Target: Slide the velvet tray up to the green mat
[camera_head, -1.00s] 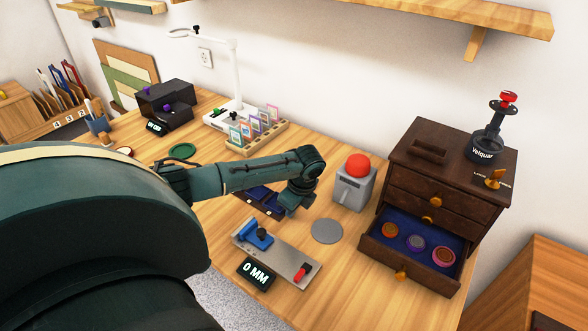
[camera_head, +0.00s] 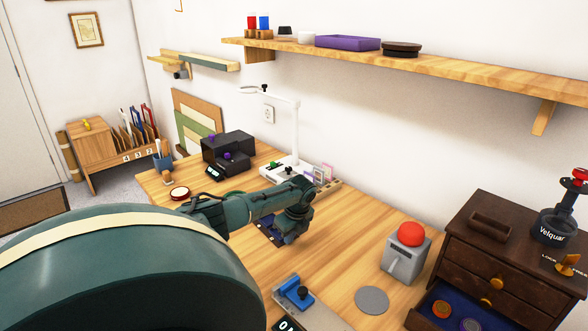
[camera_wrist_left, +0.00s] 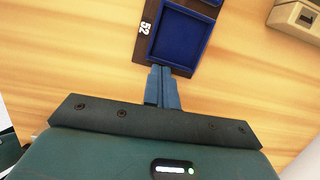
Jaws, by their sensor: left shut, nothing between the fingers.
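The velvet tray is a dark wooden tray with a blue velvet lining (camera_head: 267,231), partly hidden under my left forearm. In the left wrist view its near end (camera_wrist_left: 177,40) shows, with a white "52" on the dark rim. My left gripper (camera_head: 284,240) points down at the tray's right end. In the left wrist view its shut fingers (camera_wrist_left: 161,70) are at the tray's near edge, with nothing between them; whether they touch is hard to tell. My right gripper is not in view.
A grey box with a red button (camera_head: 405,250), a grey disc (camera_head: 371,300) and a blue clamp (camera_head: 295,292) stand right of the tray. A lamp (camera_head: 295,140), a card rack (camera_head: 330,187) and a black box (camera_head: 228,150) stand behind. A red-rimmed dish (camera_head: 180,193) lies left.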

